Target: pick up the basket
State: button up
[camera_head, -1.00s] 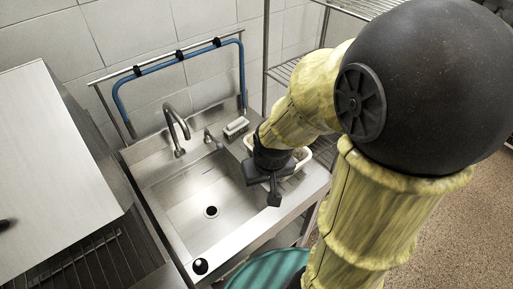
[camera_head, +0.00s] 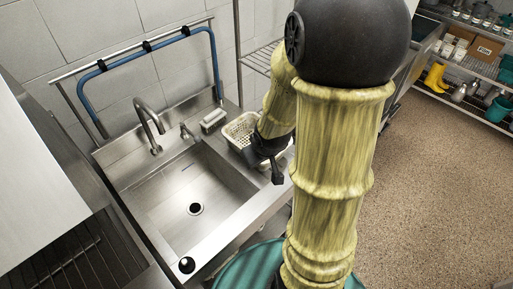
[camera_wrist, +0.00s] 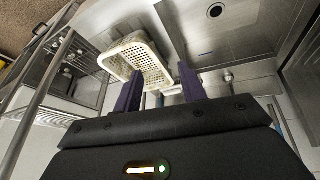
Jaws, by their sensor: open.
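The basket (camera_head: 241,129) is cream-coloured and perforated. It stands on the steel counter at the right of the sink, partly hidden behind my arm in the head view. In the wrist view the basket (camera_wrist: 142,60) shows above the fingers, nearer the left finger, with its holed wall and rim in sight. My gripper (camera_head: 274,166) is at the near right side of the basket in the head view. In the wrist view my gripper (camera_wrist: 160,88) has its two dark fingers spread apart, with nothing held between them.
The steel sink (camera_head: 180,200) with its tap (camera_head: 149,122) lies left of the basket. A small soap-like block (camera_head: 213,120) sits behind it. A blue hose (camera_head: 143,52) hangs on the wall rail. A green bin (camera_head: 240,268) stands below the counter's front.

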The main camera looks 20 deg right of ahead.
jog(key=w+d+f+n+t+y+b, duration=0.2)
jog(key=w+d+f+t+y+b, duration=0.2)
jog(key=d+f+t+y+b, duration=0.1)
notch_tip(320, 180, down, 4)
jog(key=shift+d+r+n+t+b, duration=0.15)
jog(key=shift+d+n+t+b, duration=0.15)
jog(key=shift+d+t+b, duration=0.75)
jog(key=shift+g, duration=0.25)
jog(key=x, duration=1.1)
jog(key=shift+w+a, duration=0.1)
jog(key=shift+w, duration=0.25)
jog(key=shift+w+f, duration=0.2)
jog(key=shift+f, duration=0.1)
jog(key=shift+a, duration=0.1)
jog(key=shift+d+p+x, duration=0.15)
jog(key=shift+p+x, duration=0.15)
jog(key=shift+x, duration=1.05)
jog(key=shift+d+p+x, duration=0.15)
jog(key=shift+p+x, duration=0.15)
jog(key=shift+x, duration=1)
jog(key=shift+f, duration=0.1)
